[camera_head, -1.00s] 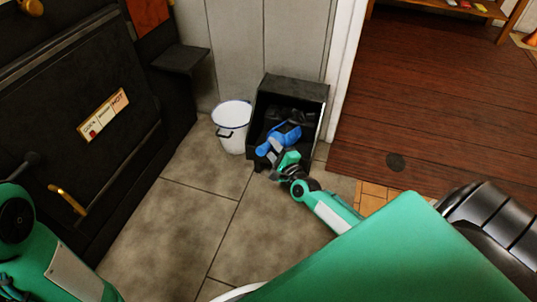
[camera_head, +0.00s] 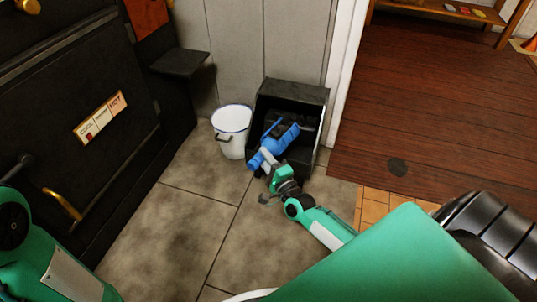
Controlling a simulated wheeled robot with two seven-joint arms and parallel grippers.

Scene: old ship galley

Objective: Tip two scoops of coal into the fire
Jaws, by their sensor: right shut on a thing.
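My right gripper (camera_head: 268,166) is shut on the blue scoop (camera_head: 281,136) at the mouth of the black coal box (camera_head: 296,90). The scoop lies across the opening, its wide end inside the box and its other end sticking out front left. Dark coal (camera_head: 306,119) shows faintly inside; I cannot tell whether the scoop holds any. The black stove (camera_head: 55,75) fills the left side, with a brass handle (camera_head: 62,203) and a heat label (camera_head: 101,117). No fire shows. My left arm comes in at the lower left, but its gripper is not visible.
A white bucket with a blue rim (camera_head: 230,120) stands close beside the coal box on its left. A dark shelf (camera_head: 181,63) juts out from the stove above the floor. The tiled floor (camera_head: 185,215) between stove and box is clear.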

